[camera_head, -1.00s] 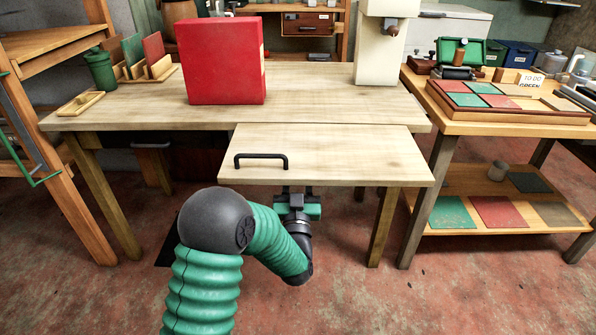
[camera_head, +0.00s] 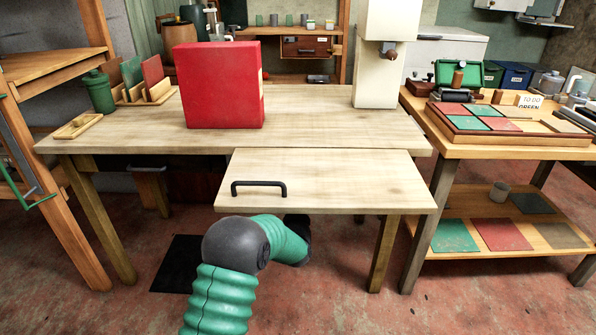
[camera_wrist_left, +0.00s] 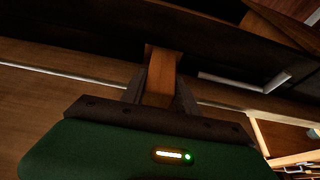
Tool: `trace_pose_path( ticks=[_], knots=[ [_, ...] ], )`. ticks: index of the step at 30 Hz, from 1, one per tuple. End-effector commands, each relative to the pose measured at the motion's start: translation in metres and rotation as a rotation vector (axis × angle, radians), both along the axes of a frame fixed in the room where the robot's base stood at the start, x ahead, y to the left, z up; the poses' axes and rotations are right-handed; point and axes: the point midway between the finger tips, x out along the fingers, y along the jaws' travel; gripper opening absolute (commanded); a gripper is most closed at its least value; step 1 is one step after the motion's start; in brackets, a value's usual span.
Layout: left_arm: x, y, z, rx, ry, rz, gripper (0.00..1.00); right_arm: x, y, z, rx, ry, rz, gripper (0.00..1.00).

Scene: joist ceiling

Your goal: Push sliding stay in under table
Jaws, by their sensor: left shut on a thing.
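The wooden table (camera_head: 330,105) has a pale leaf (camera_head: 340,185) with a black handle (camera_head: 258,188) along its front. The leaf is raised and level. My left arm (camera_head: 245,245) reaches under the leaf, which hides its gripper in the head view. In the left wrist view, my left gripper (camera_wrist_left: 160,100) is shut on the end of a wooden bar, the sliding stay (camera_wrist_left: 163,68), under the dark underside of the table. How far the stay sticks out cannot be told. My right gripper is in neither view.
A red box (camera_head: 218,85) and a cream machine (camera_head: 385,60) stand on the table. Table legs (camera_head: 385,250) flank the space below the leaf. A side bench (camera_head: 500,145) stands at the right and a wooden frame (camera_head: 60,190) at the left.

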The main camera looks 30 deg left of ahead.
Motion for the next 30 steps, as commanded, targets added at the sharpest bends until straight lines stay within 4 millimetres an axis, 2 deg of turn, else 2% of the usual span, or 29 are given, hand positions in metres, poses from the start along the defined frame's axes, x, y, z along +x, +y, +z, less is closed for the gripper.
trace_pose_path(
  ticks=[1,2,7,15,19,23,30],
  knots=[
    [0.000,-0.001,-0.001,0.000,0.003,-0.001,0.00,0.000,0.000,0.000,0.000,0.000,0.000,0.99],
    [0.001,-0.001,-0.001,0.000,0.003,-0.001,0.38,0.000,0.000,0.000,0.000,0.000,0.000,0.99],
    [0.000,-0.001,-0.001,0.001,0.002,-0.001,0.58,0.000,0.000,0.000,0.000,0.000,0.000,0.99],
    [0.000,-0.001,0.000,0.000,0.000,-0.001,0.58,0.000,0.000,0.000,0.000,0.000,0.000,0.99],
    [-0.008,-0.006,-0.003,0.000,0.003,-0.001,0.58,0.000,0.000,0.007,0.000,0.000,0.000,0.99],
    [-0.030,-0.021,-0.012,-0.001,0.006,-0.003,0.58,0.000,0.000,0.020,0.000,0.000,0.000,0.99],
    [-0.087,-0.055,-0.041,-0.001,0.008,-0.003,0.58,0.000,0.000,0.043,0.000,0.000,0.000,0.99]
  ],
)
